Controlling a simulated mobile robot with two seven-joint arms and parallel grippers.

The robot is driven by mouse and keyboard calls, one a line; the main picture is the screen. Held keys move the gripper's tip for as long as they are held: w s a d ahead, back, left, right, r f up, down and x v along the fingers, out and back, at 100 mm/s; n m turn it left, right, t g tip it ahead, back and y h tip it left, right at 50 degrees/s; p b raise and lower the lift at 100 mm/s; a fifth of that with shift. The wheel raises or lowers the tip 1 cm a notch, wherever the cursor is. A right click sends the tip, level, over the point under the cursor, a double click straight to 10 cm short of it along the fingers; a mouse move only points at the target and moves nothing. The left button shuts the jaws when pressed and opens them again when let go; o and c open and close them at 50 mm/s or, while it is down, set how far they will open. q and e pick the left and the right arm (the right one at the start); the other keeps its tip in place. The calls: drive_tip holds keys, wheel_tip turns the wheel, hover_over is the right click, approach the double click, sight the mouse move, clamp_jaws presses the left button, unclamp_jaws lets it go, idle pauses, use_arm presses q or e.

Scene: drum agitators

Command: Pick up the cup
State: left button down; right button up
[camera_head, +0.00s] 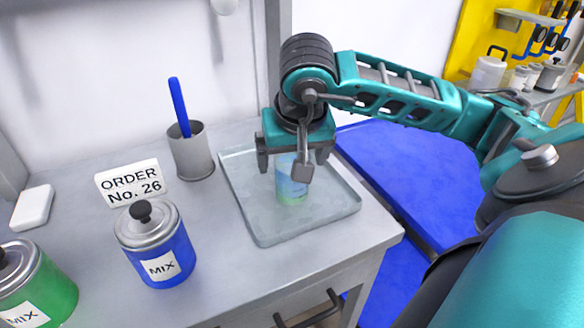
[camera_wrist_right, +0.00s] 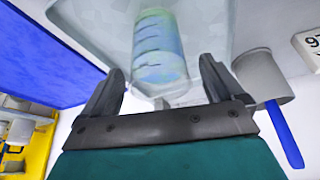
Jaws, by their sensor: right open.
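The cup (camera_head: 290,186) is pale blue-green and translucent. It stands upright on the grey tray (camera_head: 258,228) in the head view. My right gripper (camera_head: 292,168) is above the tray, at the cup's upper part, and hides some of it. In the right wrist view the cup (camera_wrist_right: 158,55) shows banded sides and lies just beyond and between the two dark fingers of my right gripper (camera_wrist_right: 160,85). The fingers are spread wide, with visible room on both sides of the cup. My left gripper is in neither view.
A grey holder (camera_head: 192,152) with a blue-handled tool stands left of the tray. A white sign reading ORDER No. 26 (camera_head: 133,183), a blue MIX can (camera_head: 158,250) and a green MIX can (camera_head: 38,290) are further left. A white block (camera_head: 32,207) lies at the far left.

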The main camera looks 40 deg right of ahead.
drive_tip(key=x, duration=0.3)
drive_tip(key=shift+f, duration=0.1)
drive_tip(key=shift+c, duration=0.2)
drive_tip(key=c, duration=1.2)
